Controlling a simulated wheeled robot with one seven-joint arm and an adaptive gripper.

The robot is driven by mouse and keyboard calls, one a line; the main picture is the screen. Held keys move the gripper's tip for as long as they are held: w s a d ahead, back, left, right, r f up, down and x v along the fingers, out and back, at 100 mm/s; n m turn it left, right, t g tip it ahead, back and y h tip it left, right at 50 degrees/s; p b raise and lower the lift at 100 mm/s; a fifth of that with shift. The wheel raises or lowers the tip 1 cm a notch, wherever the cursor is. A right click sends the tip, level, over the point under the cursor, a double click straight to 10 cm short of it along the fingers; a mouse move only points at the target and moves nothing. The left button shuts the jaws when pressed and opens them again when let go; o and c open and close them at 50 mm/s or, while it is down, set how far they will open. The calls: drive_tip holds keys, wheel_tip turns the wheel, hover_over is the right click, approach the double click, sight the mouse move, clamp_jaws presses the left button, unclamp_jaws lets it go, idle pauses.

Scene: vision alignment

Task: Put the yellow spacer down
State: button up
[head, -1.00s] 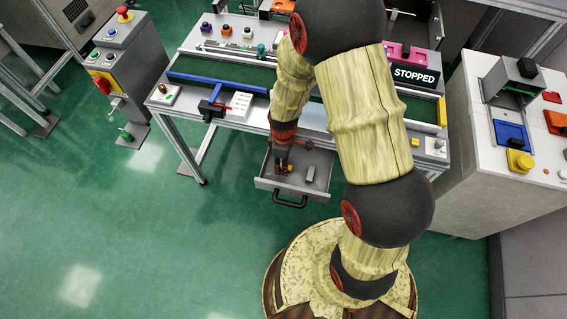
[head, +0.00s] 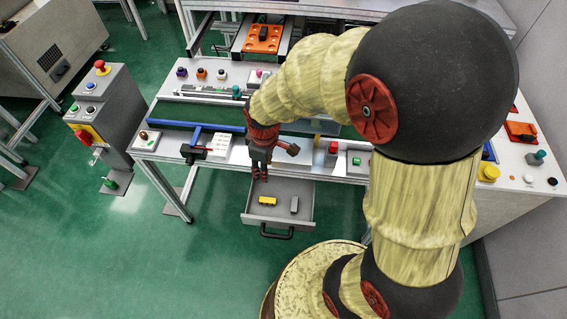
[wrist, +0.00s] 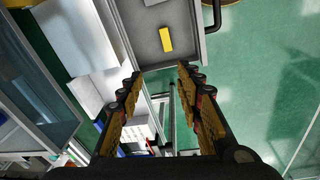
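The yellow spacer (head: 267,201) lies on the floor of the open grey drawer (head: 278,214), in its left part. The wrist view shows the spacer (wrist: 166,39) beyond my fingertips, with clear space between. My gripper (head: 260,174) hangs above the drawer's back edge, apart from the spacer. In the wrist view my gripper (wrist: 158,72) has its two fingers wide apart with nothing between them.
A grey block (head: 294,205) lies in the drawer right of the spacer. The drawer's dark handle (head: 277,233) juts out at the front.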

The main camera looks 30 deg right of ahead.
drive_tip(key=s+r+m+t, duration=0.2)
drive_tip(key=s+r+m, duration=0.2)
drive_tip(key=s+r, duration=0.3)
drive_tip(key=s+r+m+t, duration=0.2)
drive_tip(key=s+r+m, duration=0.2)
drive_tip(key=r, duration=1.1)
drive_tip(key=s, duration=0.3)
drive_tip(key=shift+s+d, duration=0.1)
